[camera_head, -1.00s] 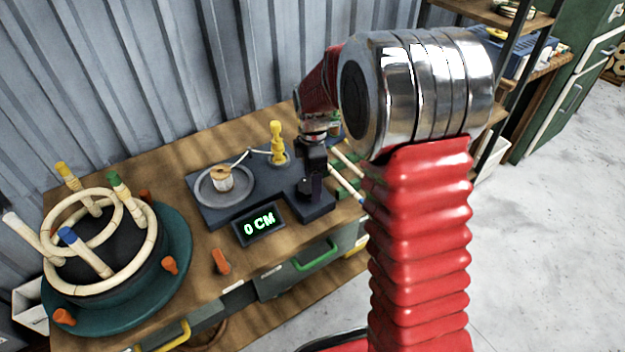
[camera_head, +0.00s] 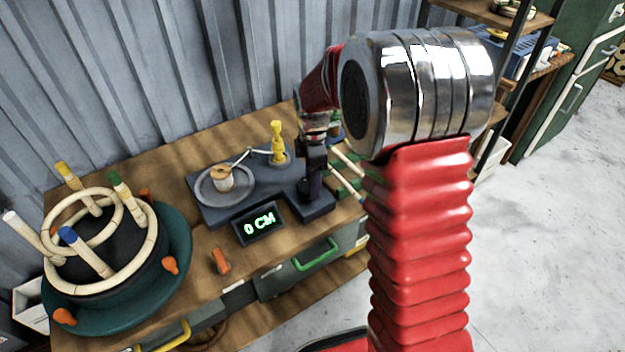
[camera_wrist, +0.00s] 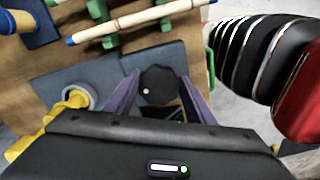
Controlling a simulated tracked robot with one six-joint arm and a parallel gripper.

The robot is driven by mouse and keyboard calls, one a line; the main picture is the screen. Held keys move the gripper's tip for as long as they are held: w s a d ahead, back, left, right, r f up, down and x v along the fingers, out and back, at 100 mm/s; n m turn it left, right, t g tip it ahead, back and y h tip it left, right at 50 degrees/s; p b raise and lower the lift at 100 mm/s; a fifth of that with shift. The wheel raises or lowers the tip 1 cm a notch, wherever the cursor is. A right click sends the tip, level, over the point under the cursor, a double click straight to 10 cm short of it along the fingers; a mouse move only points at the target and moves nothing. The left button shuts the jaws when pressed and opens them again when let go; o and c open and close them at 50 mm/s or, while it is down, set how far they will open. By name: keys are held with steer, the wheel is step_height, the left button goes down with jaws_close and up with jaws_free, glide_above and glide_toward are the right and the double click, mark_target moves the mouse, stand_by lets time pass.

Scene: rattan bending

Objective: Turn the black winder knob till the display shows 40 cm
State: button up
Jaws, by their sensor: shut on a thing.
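The winder (camera_head: 250,205) is a dark blue-grey plate on the wooden bench, with a spool of pale cord (camera_head: 223,178) on a round dish and a yellow post (camera_head: 277,142). Its display (camera_head: 259,223) reads 0 CM in green. The black winder knob (camera_wrist: 159,86) sits between the fingers of my gripper (camera_wrist: 158,90) in the wrist view, with a pale dot on its top. My gripper points down and is shut on the knob. In the head view my gripper (camera_head: 313,190) hides most of the knob.
A teal turntable (camera_head: 180,262) with rattan rings and coloured pegs stands at the left. An orange clip (camera_head: 220,261) lies near the bench's front edge. A corrugated wall stands behind.

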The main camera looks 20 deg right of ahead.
steer(key=m, duration=0.7)
steer(key=shift+s+a, duration=0.15)
steer(key=shift+s, duration=0.15)
steer(key=m, duration=0.6)
steer(key=shift+s+a+m, duration=0.15)
steer(key=shift+a+m, duration=0.1)
steer(key=shift+m, duration=0.05)
steer(key=m, duration=0.4)
steer(key=shift+a, duration=0.2)
steer(key=shift+a+m, duration=0.15)
steer(key=shift+m, duration=1.95)
steer(key=o, duration=1)
steer(key=shift+o, duration=0.2)
